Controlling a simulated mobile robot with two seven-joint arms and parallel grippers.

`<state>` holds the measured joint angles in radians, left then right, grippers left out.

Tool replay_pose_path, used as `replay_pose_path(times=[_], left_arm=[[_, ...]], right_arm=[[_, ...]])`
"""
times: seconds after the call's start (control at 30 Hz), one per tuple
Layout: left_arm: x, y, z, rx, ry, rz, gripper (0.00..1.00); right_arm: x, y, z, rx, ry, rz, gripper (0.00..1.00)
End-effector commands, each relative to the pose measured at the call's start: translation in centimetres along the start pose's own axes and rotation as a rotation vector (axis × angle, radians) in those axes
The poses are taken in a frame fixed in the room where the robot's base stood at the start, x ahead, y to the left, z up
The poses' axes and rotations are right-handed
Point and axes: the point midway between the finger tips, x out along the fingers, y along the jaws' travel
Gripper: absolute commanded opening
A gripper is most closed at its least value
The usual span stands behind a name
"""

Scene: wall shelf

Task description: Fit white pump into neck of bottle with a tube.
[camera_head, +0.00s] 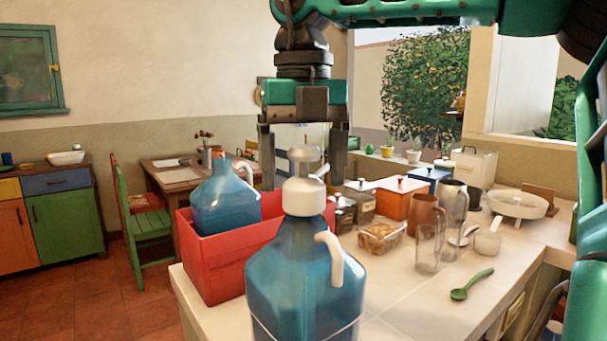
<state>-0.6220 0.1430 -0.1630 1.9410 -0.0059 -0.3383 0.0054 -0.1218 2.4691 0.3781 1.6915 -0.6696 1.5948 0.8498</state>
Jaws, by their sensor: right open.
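A large blue translucent bottle (300,285) stands upright in the foreground, with a curved white tube or handle (331,258) at its right shoulder. The white pump (304,197) sits upright at the top of this bottle and covers its neck; I cannot see how deep it goes. Its greyish head (304,155) shows between the fingers of my right gripper (302,168). This gripper points down with its fingers apart, one on each side of the pump head, with visible gaps. My left gripper is not in view.
A second blue bottle (222,208) stands in a red box (212,268) at the left on the pale counter (400,300). Jars, a brown mug (424,215), glasses, a white dish (517,205) and a green spoon (472,285) crowd the right.

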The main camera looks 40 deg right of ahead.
Motion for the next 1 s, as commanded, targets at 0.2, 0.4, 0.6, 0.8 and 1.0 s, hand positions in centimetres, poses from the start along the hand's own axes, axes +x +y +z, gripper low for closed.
replay_pose_path(times=[0.2,0.4,0.6,0.8,1.0], left_arm=[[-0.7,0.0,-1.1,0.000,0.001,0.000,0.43],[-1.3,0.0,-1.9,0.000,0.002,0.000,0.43],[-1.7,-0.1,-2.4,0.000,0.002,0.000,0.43],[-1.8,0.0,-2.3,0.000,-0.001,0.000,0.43],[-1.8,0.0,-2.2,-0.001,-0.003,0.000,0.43]], right_arm=[[-5.2,0.1,0.0,0.000,-0.006,-0.001,0.84],[-9.2,0.0,0.0,-0.001,-0.004,0.001,0.84],[-11.2,0.1,0.0,-0.002,-0.002,0.001,0.84],[-11.4,0.0,-0.1,-0.002,-0.001,0.000,0.84],[-11.4,0.0,0.0,-0.002,-0.002,0.000,0.84]])
